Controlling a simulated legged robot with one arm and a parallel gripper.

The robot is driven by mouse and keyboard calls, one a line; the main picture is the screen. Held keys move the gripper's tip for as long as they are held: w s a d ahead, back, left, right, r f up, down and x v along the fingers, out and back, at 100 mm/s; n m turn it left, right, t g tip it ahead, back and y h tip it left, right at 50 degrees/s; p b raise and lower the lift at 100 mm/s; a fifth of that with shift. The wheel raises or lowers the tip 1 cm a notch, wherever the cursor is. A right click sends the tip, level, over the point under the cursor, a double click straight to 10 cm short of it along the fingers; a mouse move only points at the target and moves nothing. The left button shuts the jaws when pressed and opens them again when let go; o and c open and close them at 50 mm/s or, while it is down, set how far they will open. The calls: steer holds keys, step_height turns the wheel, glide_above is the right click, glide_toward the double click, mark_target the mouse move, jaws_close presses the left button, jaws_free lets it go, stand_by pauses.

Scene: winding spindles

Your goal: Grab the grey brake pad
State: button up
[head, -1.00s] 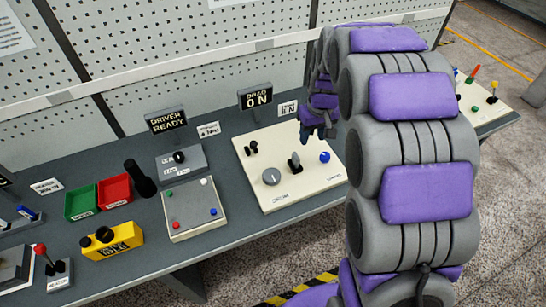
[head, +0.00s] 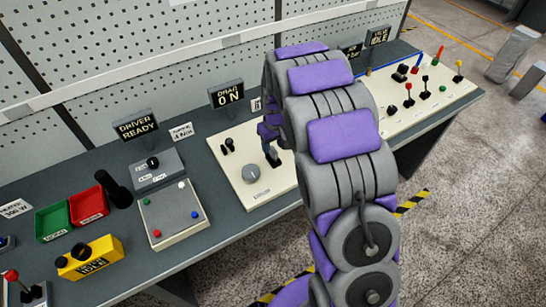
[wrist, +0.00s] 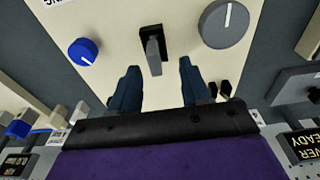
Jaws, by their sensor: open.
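The grey upright paddle (wrist: 153,50), which I take as the brake pad, stands in a black slot on the cream control panel (head: 242,192). In the wrist view it is just ahead of my gripper (wrist: 158,82), roughly centred between the two blue fingertips. The fingers are apart and empty, and none visibly touches the paddle. My arm covers the panel's right part.
The blue knob (wrist: 83,51) is left of the paddle in the wrist view. Small black switches (head: 227,145) stand behind the grey knob. The "DRAG ON" sign (head: 227,94) stands at the back. Another panel with levers (head: 425,90) is at the right.

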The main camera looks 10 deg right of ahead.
mark_target(274, 149)
steer(key=f, duration=0.2)
steer(key=w+f+b, duration=0.1)
steer(key=f, duration=0.2)
steer(key=shift+w+d+f, duration=0.2)
steer(key=shift+d+f, duration=0.05)
steer(key=shift+f, duration=0.1)
steer(key=shift+r, duration=0.1)
jaws_close()
